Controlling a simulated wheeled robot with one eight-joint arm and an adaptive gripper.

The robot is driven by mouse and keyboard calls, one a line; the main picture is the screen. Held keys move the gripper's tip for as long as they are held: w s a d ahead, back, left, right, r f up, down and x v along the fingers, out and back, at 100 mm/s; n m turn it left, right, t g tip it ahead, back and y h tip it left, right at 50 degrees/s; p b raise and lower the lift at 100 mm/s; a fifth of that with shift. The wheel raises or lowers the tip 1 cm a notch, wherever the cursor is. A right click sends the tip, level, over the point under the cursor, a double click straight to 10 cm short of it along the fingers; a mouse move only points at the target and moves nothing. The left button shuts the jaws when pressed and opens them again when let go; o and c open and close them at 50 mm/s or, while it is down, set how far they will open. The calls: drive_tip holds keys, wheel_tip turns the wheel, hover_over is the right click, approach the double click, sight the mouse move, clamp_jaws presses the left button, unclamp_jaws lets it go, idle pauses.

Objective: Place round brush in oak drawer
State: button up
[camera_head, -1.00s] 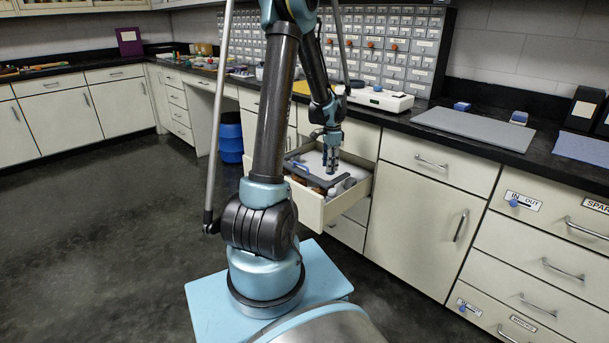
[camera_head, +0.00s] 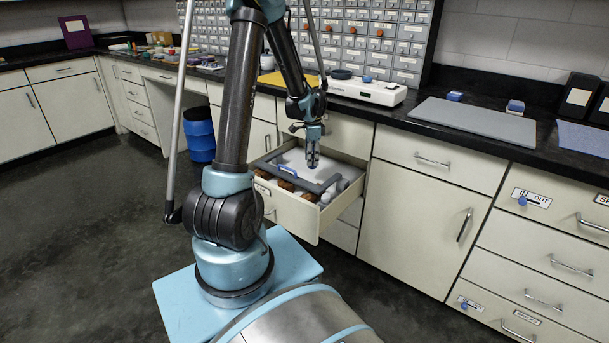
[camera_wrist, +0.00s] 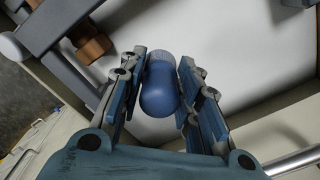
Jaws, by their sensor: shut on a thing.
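In the wrist view, a smooth blue rounded thing (camera_wrist: 159,92) sits between my two finger pads. The held thing is too small to make out there. The drawer's pale floor (camera_wrist: 235,45) shows behind the held thing in the wrist view. No oak colour or readable oak label shows on the drawer.
A grey frame (camera_head: 318,185) and brown pieces (camera_head: 287,186) are in the drawer's front part; a brown block (camera_wrist: 94,46) shows in the wrist view. The drawer's back part looks mostly clear. A white scale (camera_head: 368,90) stands on the black counter above.

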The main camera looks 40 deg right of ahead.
drive_tip(key=shift+a+f, duration=0.1)
drive_tip(key=shift+f, duration=3.35)
drive_tip(key=shift+f, duration=0.1)
drive_tip(key=o, duration=1)
drive_tip(key=shift+o, duration=0.2)
